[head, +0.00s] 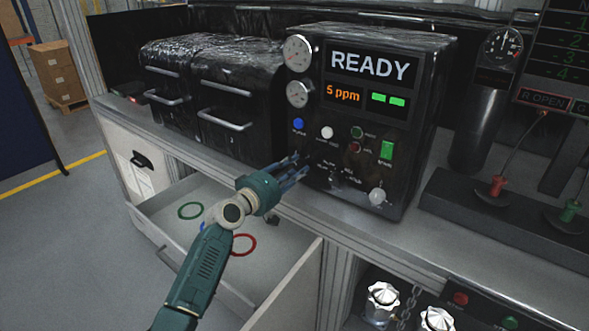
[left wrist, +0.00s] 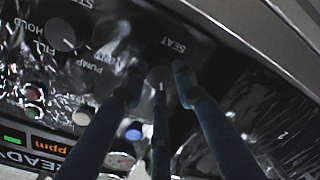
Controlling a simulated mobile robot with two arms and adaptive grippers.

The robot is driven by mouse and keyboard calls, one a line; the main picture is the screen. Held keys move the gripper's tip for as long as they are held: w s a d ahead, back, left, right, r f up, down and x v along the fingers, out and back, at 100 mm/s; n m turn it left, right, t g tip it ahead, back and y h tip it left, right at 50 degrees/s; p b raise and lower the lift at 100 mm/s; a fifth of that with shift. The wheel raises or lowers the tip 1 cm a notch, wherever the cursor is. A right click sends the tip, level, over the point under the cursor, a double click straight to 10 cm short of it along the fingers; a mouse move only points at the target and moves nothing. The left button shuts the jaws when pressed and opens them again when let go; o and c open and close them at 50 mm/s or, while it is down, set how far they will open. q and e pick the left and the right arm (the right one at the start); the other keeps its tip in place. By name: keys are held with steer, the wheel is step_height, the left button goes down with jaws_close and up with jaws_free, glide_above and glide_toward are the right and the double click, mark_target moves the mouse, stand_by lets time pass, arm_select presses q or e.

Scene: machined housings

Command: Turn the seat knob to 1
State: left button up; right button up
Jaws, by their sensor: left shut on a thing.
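The seat knob (left wrist: 160,76) is a small dark grey knob on the front panel of the black console (head: 400,218), beside the word SEAT in the left wrist view. My left gripper (head: 300,166) reaches the lower left of that panel. In the left wrist view its fingers (left wrist: 158,84) are closed around the seat knob. A short pale mark shows on the knob, but I cannot read which number it points to. In the head view the fingers hide the knob. My right gripper is not in view.
Another dark knob (left wrist: 62,36) with HOLD and FILL labels is close by. The console screen reads READY (head: 370,66). A pale knob (head: 376,196) is at its lower right. An open drawer (head: 290,285) with coloured rings lies below my left arm. Black cases (head: 240,125) stand at left.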

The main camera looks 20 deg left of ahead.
arm_select(q)
steer(key=shift+a+r, duration=0.1)
steer(key=shift+r, duration=0.1)
steer(key=o, duration=1.1)
steer(key=shift+o, duration=0.2)
steer(key=shift+f, duration=0.15)
steer(key=v, duration=1.2)
steer(key=shift+f, duration=0.1)
